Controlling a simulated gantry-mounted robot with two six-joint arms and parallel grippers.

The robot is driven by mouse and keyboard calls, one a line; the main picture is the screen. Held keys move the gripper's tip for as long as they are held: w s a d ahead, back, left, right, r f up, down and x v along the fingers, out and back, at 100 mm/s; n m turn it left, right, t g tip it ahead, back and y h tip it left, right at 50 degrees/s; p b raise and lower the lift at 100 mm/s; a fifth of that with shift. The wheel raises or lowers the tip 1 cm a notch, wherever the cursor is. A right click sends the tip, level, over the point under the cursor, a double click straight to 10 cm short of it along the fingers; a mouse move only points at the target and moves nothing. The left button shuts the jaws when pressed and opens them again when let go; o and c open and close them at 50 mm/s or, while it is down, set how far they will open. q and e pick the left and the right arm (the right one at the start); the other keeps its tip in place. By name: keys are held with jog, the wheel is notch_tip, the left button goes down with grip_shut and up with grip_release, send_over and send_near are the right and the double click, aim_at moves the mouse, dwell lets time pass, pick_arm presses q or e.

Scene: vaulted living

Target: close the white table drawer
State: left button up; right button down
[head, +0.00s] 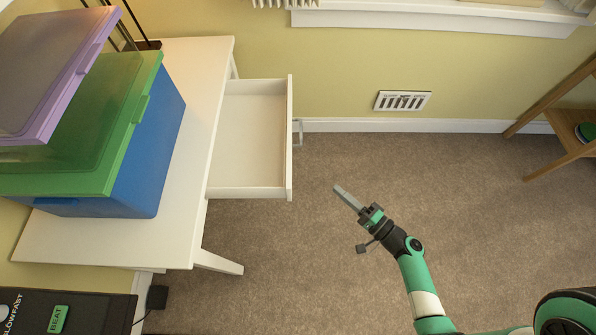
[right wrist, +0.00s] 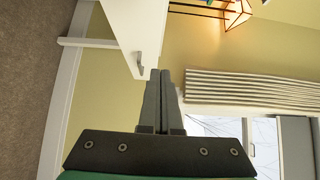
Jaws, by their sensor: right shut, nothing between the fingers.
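The white table (head: 203,130) stands at the left in the head view. Its drawer (head: 250,135) is pulled out to the right and looks empty inside. A pale handle (head: 298,132) sits on the drawer front. My right gripper (head: 338,189) is shut and empty, to the right of the drawer front and apart from it. In the right wrist view the shut fingers (right wrist: 161,75) point up the picture, and a white panel (right wrist: 137,28) with a small grey handle (right wrist: 140,66) shows just left of their tips. My left gripper is not in view.
A blue box (head: 150,150) with a green lid (head: 70,165) and a purple lid (head: 50,70) stand on the table. A wooden shelf (head: 555,110) is at the far right. The carpet (head: 450,180) around my right gripper is clear. A black case (head: 90,310) lies bottom left.

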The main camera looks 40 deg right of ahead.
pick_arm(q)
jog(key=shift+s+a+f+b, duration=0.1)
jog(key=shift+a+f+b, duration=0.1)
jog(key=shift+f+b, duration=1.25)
pick_arm(e)
jog(key=w+a, duration=0.3)
jog(key=w, duration=0.9)
jog(key=shift+w+a, duration=0.2)
jog(key=shift+a, duration=0.05)
